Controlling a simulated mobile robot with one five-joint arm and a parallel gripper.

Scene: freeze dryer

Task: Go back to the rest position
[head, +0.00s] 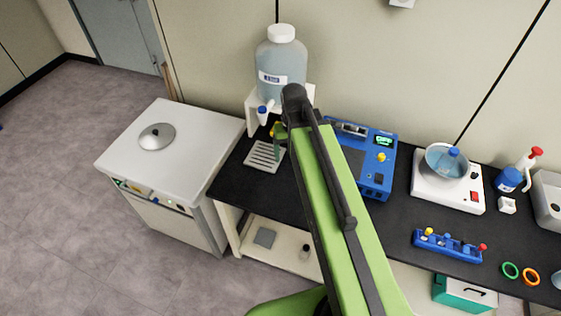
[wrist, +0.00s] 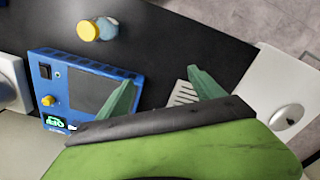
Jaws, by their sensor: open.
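My gripper (wrist: 163,88) is open in the wrist view, its two green fingers spread with nothing between them. It is over the black bench (wrist: 157,42), between a blue instrument (wrist: 62,77) and a slotted drip tray (wrist: 183,94). In the head view my gripper (head: 280,140) is near the drip tray (head: 264,156), below the large water bottle (head: 281,68), and partly hidden by my arm. A small bottle with a yellow cap (wrist: 97,29) stands on the bench in the wrist view, apart from the fingers.
A white cabinet with a round lid (head: 157,137) stands left of the bench. The blue instrument (head: 372,160), a white device with a bowl (head: 447,195) and a blue rack (head: 447,246) are on the right.

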